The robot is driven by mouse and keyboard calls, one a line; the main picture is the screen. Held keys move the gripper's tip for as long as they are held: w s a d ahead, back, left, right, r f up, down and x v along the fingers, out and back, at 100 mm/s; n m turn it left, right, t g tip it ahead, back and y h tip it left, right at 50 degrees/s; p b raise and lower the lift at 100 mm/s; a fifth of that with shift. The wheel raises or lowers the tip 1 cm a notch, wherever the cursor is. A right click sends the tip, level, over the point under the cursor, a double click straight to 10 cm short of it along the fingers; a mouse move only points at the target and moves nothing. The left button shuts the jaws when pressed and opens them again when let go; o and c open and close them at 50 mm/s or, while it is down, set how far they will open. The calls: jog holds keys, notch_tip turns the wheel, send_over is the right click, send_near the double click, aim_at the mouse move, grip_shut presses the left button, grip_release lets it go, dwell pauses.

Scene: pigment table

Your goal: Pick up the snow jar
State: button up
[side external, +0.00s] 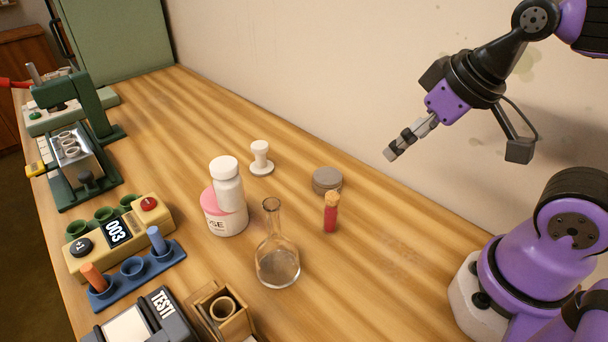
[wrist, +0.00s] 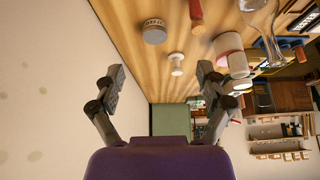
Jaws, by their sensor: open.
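A white jar with a white lid (side external: 227,186), with no readable label, appears to stand upright on the pink lid of a wider white jar (side external: 226,224) whose label ends in "SE". I take the upper white jar to be the snow jar. Both also show in the wrist view, the white jar (wrist: 238,64) overlapping the wider jar (wrist: 228,42). My gripper (side external: 400,146) is open and empty, high above the table near the wall, right of the jars and well apart from them. Both fingers show spread in the wrist view (wrist: 160,73).
A white knobbed piece (side external: 261,158), a grey round disc (side external: 327,181), a corked red vial (side external: 330,214) and a glass flask (side external: 277,262) stand around the jars. A counter box (side external: 118,233), blue rack (side external: 135,277) and wooden box (side external: 222,312) lie left.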

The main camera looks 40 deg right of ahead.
jog(key=shift+o, duration=0.4)
notch_tip(320, 180, up, 2)
jog(key=n+g+y, duration=0.2)
jog(key=n+y, duration=0.1)
jog(key=n, duration=0.6)
send_over(225, 164)
jog(key=s+d, duration=0.2)
jog(key=x, duration=0.4)
jog(key=shift+w+a+f, duration=0.15)
jog(key=shift+w+a, duration=0.05)
jog(key=shift+a, duration=0.15)
jog(key=shift+s+d+x, duration=0.1)
jog(key=shift+s+x, duration=0.05)
jog(key=shift+x, duration=1.25)
jog(key=shift+s+d+x, duration=0.1)
jog(key=shift+x, duration=1.25)
jog(key=shift+f, duration=0.2)
jog(key=c, duration=1.4)
jog(key=shift+r, duration=0.1)
jog(key=shift+c, duration=0.2)
